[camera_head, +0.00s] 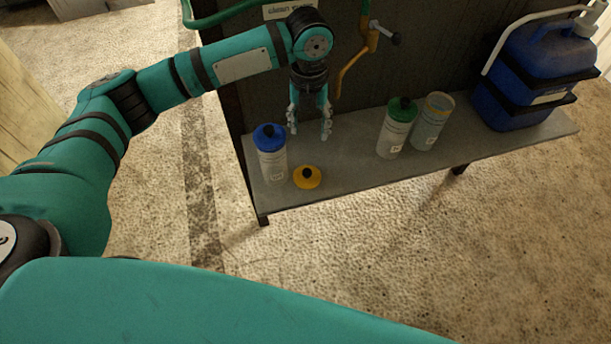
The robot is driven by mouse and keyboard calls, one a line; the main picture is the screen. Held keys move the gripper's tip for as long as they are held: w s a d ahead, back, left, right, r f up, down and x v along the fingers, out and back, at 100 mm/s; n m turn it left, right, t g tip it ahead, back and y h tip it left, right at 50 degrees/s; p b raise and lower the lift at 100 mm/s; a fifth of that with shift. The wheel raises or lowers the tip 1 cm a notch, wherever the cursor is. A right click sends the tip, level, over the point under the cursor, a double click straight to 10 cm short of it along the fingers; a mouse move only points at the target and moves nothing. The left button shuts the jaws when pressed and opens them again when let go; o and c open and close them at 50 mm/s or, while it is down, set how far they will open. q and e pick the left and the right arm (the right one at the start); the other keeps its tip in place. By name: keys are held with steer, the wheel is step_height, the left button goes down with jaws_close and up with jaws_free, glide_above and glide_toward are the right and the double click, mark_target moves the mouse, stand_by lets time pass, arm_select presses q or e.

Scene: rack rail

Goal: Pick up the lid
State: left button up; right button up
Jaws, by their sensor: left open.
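A yellow lid (307,178) with a dark knob lies on the grey shelf (340,177) near its front left. My left gripper (309,133) is open and empty, pointing down above the shelf, behind the lid in the picture and apart from it. An open bottle (431,124) with a yellowish rim and no lid stands upright on the shelf, right of the middle. My right gripper is not in view.
A blue-capped bottle (271,153) stands just left of the lid. A green-capped bottle (397,128) stands beside the open bottle. A blue canister (532,77) is at the right end. An orange valve handle (357,58) sticks out behind. The shelf middle is clear.

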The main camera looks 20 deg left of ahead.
arm_select(q)
glide_above(307, 171)
steer(key=f, duration=1.1)
steer(key=shift+w+a+f+p, duration=0.1)
steer(key=shift+w+f+p, duration=0.15)
steer(key=shift+w+p, duration=0.15)
steer(key=shift+s+f+p, duration=0.2)
steer(key=shift+f, duration=1.15)
steer(key=shift+s+f+p, duration=0.2)
steer(key=shift+f, duration=1.1)
jaws_close()
